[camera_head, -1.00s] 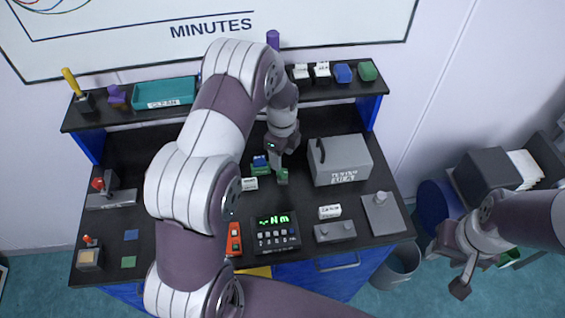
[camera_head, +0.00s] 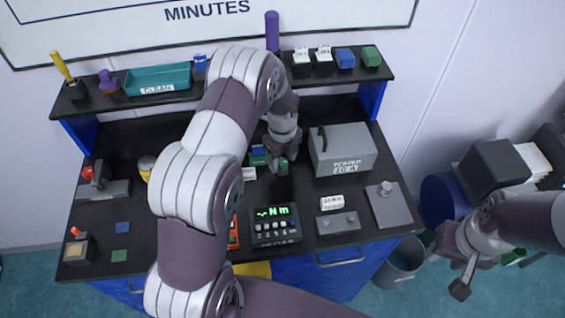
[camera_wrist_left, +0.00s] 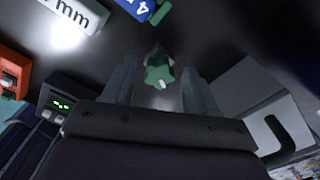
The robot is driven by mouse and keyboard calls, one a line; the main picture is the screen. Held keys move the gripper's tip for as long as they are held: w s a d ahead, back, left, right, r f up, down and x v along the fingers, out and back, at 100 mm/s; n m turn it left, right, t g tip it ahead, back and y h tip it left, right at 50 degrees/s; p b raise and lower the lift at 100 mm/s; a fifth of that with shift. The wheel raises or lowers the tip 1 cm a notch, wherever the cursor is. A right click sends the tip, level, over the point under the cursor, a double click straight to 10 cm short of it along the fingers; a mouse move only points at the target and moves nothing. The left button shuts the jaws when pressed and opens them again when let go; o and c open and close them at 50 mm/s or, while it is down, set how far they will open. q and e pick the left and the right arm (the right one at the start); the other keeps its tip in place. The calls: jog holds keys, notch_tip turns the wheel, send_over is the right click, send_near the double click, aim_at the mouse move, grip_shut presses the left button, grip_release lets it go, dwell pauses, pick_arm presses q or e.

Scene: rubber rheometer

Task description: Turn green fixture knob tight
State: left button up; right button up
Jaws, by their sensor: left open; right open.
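The green knob (camera_wrist_left: 158,74) is star-shaped with a pale mark and stands on the dark bench top in the left wrist view. The two fingers of my left gripper (camera_wrist_left: 160,90) are apart, one on each side of the knob, with a gap on both sides. In the head view my left gripper (camera_head: 281,160) is over the middle of the bench and largely covers the knob. A green and blue block (camera_head: 258,154) sits just left of it. My right gripper (camera_head: 458,272) is open and empty, off the bench's right side.
A white gauge block (camera_head: 249,173) lies close to the left gripper. A torque display (camera_head: 275,224) stands in front, and a grey tester box (camera_head: 343,150) to the right. A red tool (camera_head: 233,232) is partly hidden by my arm. A shelf (camera_head: 220,87) runs behind.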

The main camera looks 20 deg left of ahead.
pick_arm(q)
jog(key=c, duration=1)
jog(key=m, duration=0.4)
jog(key=shift+m, duration=0.3)
jog(key=m, duration=0.4)
jog(key=shift+m, duration=0.3)
jog(key=o, duration=0.9)
